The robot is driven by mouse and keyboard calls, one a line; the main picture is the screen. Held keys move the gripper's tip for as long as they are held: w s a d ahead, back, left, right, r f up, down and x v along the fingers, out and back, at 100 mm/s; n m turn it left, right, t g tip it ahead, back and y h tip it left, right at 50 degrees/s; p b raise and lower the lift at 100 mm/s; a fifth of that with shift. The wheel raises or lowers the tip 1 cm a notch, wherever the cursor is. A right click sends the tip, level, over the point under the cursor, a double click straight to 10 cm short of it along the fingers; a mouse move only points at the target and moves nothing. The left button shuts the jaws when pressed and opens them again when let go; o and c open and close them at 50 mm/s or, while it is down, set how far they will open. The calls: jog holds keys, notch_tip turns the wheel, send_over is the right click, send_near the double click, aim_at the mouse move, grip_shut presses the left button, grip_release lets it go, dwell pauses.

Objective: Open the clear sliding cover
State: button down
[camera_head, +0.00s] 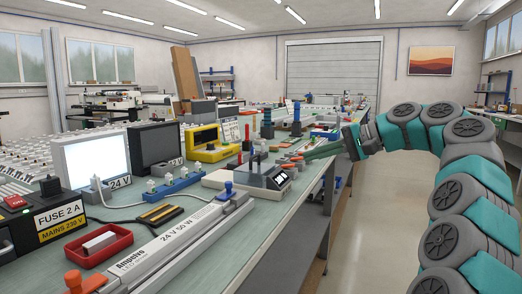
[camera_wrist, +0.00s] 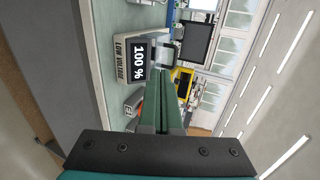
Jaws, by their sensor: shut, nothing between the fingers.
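I cannot clearly make out a clear sliding cover. A pale low-voltage unit (camera_head: 262,188) with a dark top and a small lit display stands near the bench's right edge. In the wrist view, the unit (camera_wrist: 104,40) shows "LOW VOLTAGE" and a "100 %" display, with a pale, glossy part (camera_wrist: 165,53) beside it that may be see-through. My gripper (camera_head: 303,158) has long green fingers and reaches in from the right, just beyond the unit in the head view. In the wrist view my gripper (camera_wrist: 163,80) is shut and empty, its tips near the glossy part. I cannot tell whether they touch it.
The floor (camera_head: 370,220) right of the bench is clear.

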jog(key=w, duration=0.2)
jog(key=b, duration=0.1)
send_near(267, 169)
jog(key=x, duration=0.2)
jog(key=r+x, duration=0.1)
jog(key=x, duration=0.1)
jog(key=shift+w+a+f, duration=0.15)
jog(key=shift+w+a, duration=0.15)
jog(key=shift+a, duration=0.2)
jog(key=a, duration=0.1)
jog(key=w+a, duration=0.1)
jog(key=a, duration=0.1)
jog(key=shift+w+r, duration=0.2)
jog(key=shift+r, duration=0.1)
jog(key=shift+w+a, duration=0.15)
jog(key=shift+a, duration=0.4)
jog(key=shift+a, duration=0.1)
